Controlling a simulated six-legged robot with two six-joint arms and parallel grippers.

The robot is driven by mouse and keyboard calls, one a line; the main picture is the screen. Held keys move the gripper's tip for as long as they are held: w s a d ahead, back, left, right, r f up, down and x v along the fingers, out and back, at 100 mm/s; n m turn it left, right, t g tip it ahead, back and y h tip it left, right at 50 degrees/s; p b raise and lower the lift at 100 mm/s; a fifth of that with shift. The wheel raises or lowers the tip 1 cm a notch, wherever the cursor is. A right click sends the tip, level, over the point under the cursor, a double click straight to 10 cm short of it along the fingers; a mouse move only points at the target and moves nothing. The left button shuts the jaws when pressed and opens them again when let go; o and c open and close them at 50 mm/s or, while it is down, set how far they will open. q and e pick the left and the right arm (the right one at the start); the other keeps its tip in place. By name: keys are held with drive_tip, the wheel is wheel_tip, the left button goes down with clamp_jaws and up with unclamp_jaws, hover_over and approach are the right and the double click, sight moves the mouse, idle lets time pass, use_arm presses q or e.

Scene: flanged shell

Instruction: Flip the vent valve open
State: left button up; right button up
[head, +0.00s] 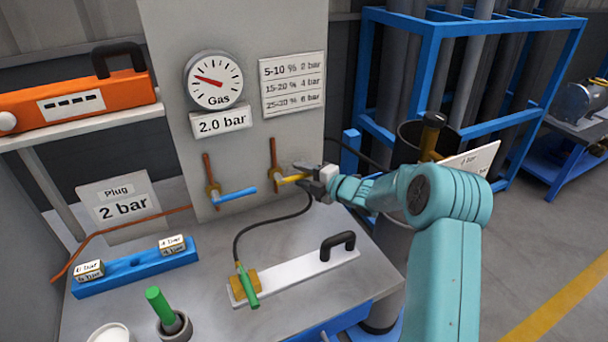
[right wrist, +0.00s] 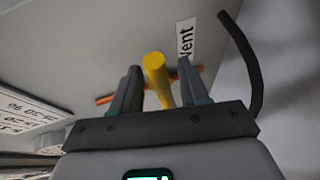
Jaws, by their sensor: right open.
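The vent valve has a yellow lever (head: 292,179) on a copper pipe (head: 274,152) at the right of the grey panel. The lever points right, about level. It also shows in the right wrist view (right wrist: 157,75), beside a white label reading "Vent" (right wrist: 186,38). My right gripper (head: 312,174) is at the lever's outer end. In the right wrist view its two fingers (right wrist: 155,88) stand apart, one on each side of the lever, with visible gaps. A second valve with a blue lever (head: 238,195) sits to the left. My left gripper is not in view.
A gas gauge (head: 213,79) above a "2.0 bar" sign (head: 220,122) is on the panel. A black hose (head: 270,222) runs below the valves to a white plate (head: 300,275) with a black handle. A blue block (head: 135,265) lies on the bench at left.

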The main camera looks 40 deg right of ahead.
clamp_jaws()
